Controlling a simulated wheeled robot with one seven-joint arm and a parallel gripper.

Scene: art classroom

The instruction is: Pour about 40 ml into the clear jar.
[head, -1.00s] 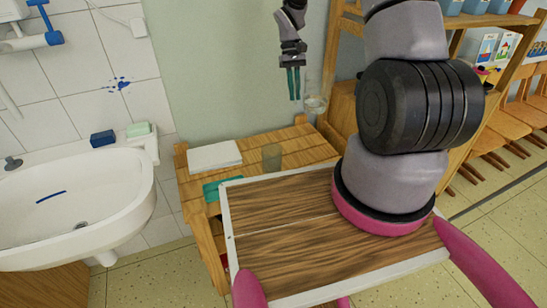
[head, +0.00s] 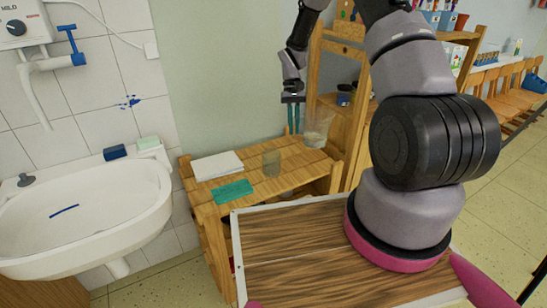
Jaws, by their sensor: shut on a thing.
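A small see-through jar (head: 271,163) stands upright on the wooden bench in the head view, between a white paper stack and the bench's right part. I cannot make out what is in it. My gripper (head: 294,130) is above the right back part of the bench, with its teal fingers pointing down. It is shut on a clear container (head: 318,128), which shows to the right of the fingers and is higher than the jar and to its right. The container's contents and its exact tilt are hard to tell.
A wooden shelf (head: 350,60) stands right behind the gripper.

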